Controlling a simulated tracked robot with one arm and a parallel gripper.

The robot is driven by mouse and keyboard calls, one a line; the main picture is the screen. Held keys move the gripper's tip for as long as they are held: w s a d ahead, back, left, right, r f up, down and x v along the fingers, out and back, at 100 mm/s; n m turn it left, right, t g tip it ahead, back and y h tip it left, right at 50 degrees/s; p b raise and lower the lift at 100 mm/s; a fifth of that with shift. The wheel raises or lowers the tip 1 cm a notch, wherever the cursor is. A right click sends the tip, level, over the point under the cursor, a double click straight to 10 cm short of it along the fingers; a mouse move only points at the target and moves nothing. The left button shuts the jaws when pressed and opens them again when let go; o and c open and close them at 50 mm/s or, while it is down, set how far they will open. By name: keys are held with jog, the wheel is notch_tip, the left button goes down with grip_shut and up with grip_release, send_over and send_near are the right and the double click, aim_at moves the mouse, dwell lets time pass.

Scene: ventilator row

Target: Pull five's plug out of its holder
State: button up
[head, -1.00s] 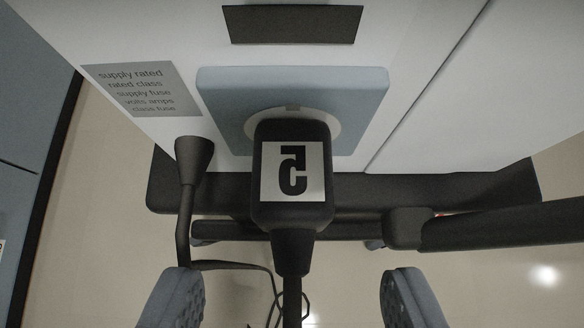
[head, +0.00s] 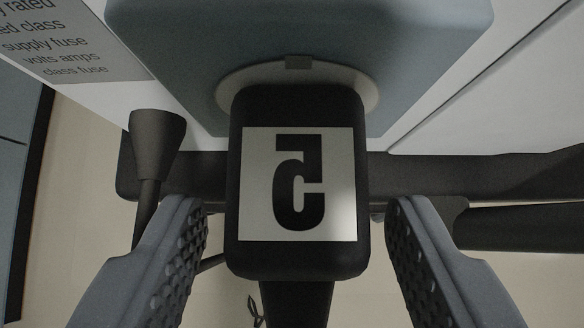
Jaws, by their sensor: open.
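Five's plug (head: 299,262) is a black block with a white label that bears a 5, shown mirrored in the picture. It sits in its holder (head: 420,60), a blue-grey block with a pale round collar on the white cabinet face. Its black cable end runs down out of the picture. My gripper (head: 298,222) is open, with one grey studded finger on each side of the plug's lower part. A gap shows between the plug and each finger. The plug's inner end is hidden in the holder.
A dark flared stalk (head: 157,145) stands just left of the plug, close behind my left finger. A dark bar (head: 450,175) runs across behind the plug. A grey text plate (head: 60,45) is at upper left. Pale floor (head: 80,210) lies below.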

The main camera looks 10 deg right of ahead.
grip_shut()
jog(key=shift+s+a, duration=0.1)
jog(key=shift+s, duration=0.15)
dwell(0.3)
jog(key=shift+s+a+b, duration=0.2)
jog(key=shift+s, duration=0.55)
jog(key=shift+s+a+b, duration=0.2)
jog(key=shift+s, duration=0.5)
jog(key=shift+s+a+b, duration=0.2)
jog(key=shift+s, duration=0.55)
